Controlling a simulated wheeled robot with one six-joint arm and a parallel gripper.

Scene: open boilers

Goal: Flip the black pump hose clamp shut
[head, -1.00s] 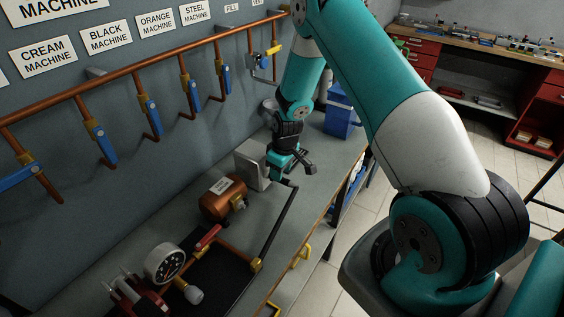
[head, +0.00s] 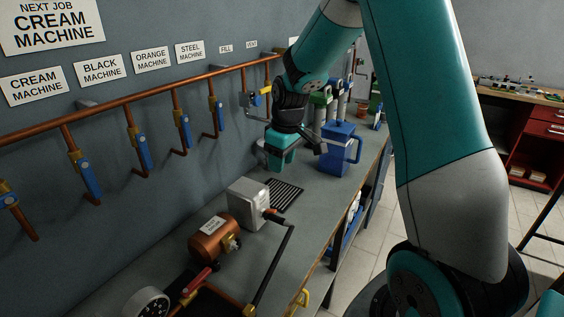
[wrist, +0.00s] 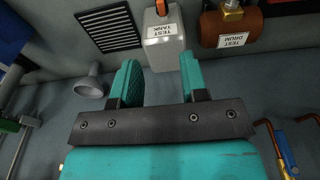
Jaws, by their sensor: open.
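My gripper (head: 279,160) is above the bench near the wall; in the wrist view its two teal fingers are apart and nothing is between them (wrist: 161,78). I cannot pick out a clamp on a black pump in either view. A black hose or bar (head: 277,258) runs from a copper fitting at the grey test tank (head: 246,205) toward the front of the bench. The tank also shows beyond the fingers in the wrist view (wrist: 164,28).
A copper test drum (head: 207,243), a gauge (head: 149,303) and a black grate (head: 285,193) are nearby. A grey funnel (wrist: 91,82) sits left of the fingers. Blue-handled valves (head: 140,148) line the wall.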

